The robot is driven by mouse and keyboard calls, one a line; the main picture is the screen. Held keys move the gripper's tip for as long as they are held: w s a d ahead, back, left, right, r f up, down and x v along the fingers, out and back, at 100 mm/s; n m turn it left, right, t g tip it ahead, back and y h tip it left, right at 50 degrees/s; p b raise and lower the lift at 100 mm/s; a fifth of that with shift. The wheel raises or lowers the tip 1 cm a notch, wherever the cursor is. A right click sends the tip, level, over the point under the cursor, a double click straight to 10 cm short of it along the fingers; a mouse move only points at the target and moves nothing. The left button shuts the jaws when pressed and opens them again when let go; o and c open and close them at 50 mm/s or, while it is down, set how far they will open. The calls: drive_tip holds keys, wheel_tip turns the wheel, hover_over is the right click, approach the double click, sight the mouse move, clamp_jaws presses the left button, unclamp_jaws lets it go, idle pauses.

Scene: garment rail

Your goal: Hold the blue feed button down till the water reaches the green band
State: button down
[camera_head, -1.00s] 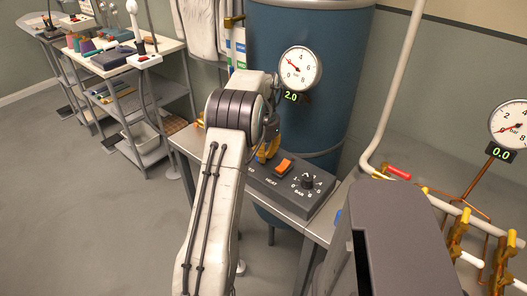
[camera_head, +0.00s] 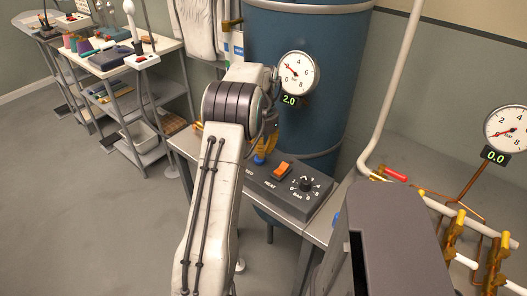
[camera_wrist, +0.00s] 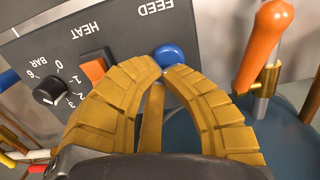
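The blue feed button (camera_wrist: 168,57) sits beside the word FEED on the dark control panel (camera_wrist: 40,45) in the wrist view. My gripper (camera_wrist: 161,72) is in front of it, with its yellow fingers curved together and nothing seen between the tips. The tips overlap the button's lower edge in the picture. I cannot tell whether they touch it or whether it is pressed. A level strip (camera_head: 237,42) with blue and a little green shows beside the blue tank (camera_head: 335,60), mostly behind my arm. The water level cannot be read.
The panel also has an orange HEAT switch (camera_head: 283,169) and a black BAR knob (camera_head: 305,184). An orange-handled lever (camera_wrist: 268,40) stands right of the button. The tank gauge (camera_head: 297,72) reads 2.0. Pipes with valves (camera_head: 450,235) lie at the right.

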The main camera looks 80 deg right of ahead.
wheel_tip(320, 180, up, 11)
drive_tip(key=shift+d+p, duration=0.4)
drive_tip(key=shift+p, duration=0.05)
idle(0.7)
